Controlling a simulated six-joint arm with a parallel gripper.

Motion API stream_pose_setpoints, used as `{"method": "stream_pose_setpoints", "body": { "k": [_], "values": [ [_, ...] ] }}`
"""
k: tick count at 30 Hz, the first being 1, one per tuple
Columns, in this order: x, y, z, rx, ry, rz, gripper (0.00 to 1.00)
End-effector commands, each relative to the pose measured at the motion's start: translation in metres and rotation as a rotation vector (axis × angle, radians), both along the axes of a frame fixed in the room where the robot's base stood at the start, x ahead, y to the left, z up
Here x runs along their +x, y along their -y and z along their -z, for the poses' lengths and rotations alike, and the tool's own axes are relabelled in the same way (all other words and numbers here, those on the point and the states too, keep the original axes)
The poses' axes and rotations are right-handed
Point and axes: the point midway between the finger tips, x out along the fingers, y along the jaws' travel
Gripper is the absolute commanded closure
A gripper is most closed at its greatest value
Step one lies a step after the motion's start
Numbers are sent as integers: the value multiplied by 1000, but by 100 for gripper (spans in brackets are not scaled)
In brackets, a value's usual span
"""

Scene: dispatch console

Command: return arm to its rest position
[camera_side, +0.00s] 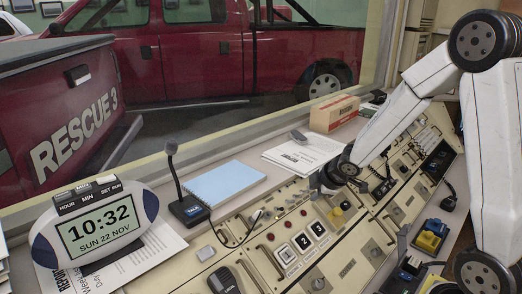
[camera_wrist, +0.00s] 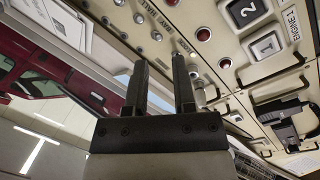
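My white arm reaches in from the right of the side view. My gripper (camera_side: 321,184) is low over the console (camera_side: 245,250), close to its knobs and lamps; whether it touches the panel I cannot tell. In the wrist view my gripper (camera_wrist: 159,60) shows two dark fingers standing apart with nothing held between them. A small pale knob or switch (camera_wrist: 199,97) shows just right of the right finger. The numbered buttons 1 (camera_wrist: 265,46) and 2 (camera_wrist: 245,11) are at the upper right there.
A desk microphone (camera_side: 188,207), blue notebook (camera_side: 224,182), cardboard box (camera_side: 334,113) and clock (camera_side: 97,226) stand along the console's back ledge. Yellow and blue blocks (camera_side: 431,234) sit near my arm at right. A window separates the console from red trucks (camera_side: 205,60).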

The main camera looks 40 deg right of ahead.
Motion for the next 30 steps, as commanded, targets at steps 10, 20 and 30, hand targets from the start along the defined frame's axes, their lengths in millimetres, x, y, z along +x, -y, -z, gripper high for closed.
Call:
{"method": "stream_pose_setpoints", "body": {
  "k": [10,20,30],
  "values": [
    [-70,-76,0,306,-157,481,68],
    [-120,-120,3,471,-286,756,68],
    [-124,-122,4,483,-298,778,68]
  ]
}}
